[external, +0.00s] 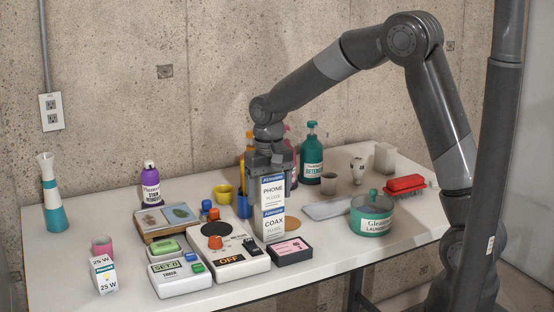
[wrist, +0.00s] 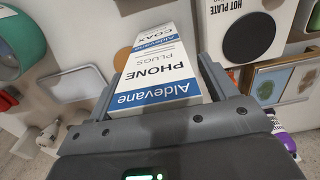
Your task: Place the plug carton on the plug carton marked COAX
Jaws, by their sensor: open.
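The plug carton marked PHONE (external: 272,191), white with a blue band, stands on top of the plug carton marked COAX (external: 273,226) in the external view. The two look roughly aligned and upright. The COAX carton rests on the table. My gripper (external: 268,172) is at the top of the PHONE carton, with its jaws open around it. In the wrist view the PHONE carton (wrist: 160,75) lies between the two fingers, and a little of the COAX carton (wrist: 150,38) shows beyond it.
A hot plate (external: 229,262) stands close left of the cartons, and a small dark-and-pink box (external: 292,253) lies close right. A teal pot (external: 371,222) is further right. Bottles (external: 312,155) stand behind. The table's front right (external: 335,268) is clear.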

